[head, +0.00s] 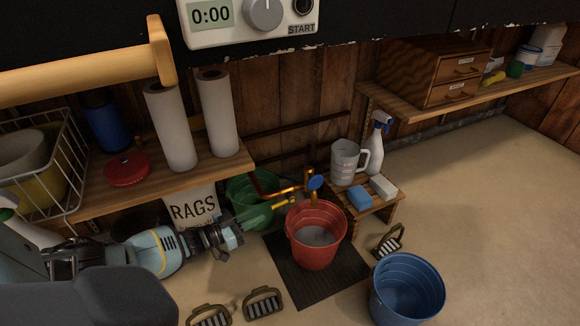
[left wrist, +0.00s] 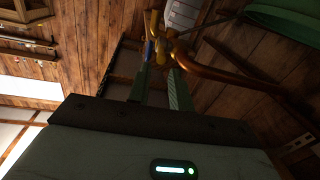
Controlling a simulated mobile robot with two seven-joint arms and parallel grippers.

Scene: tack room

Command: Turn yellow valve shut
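A yellow valve handle (head: 292,201) sits low on a copper pipe, just above the left rim of the red bucket. In the left wrist view, yellow valve parts (left wrist: 154,24) show ahead of the fingers. A blue round valve (head: 315,183) is on the same pipework to the right; a blue part also shows in the left wrist view (left wrist: 149,50). My left gripper (head: 272,209) reaches in from the left, its tips close to the yellow handle. In the left wrist view, the fingers (left wrist: 160,70) are apart with a gap between them. Contact cannot be told. My right gripper is out of view.
A red bucket (head: 302,252) stands on a dark mat (head: 325,282) under the valves. A green bucket (head: 243,188) is behind my gripper. A small wooden stool (head: 380,209) with a jug and spray bottle is right. A blue bucket (head: 407,288) stands in front right.

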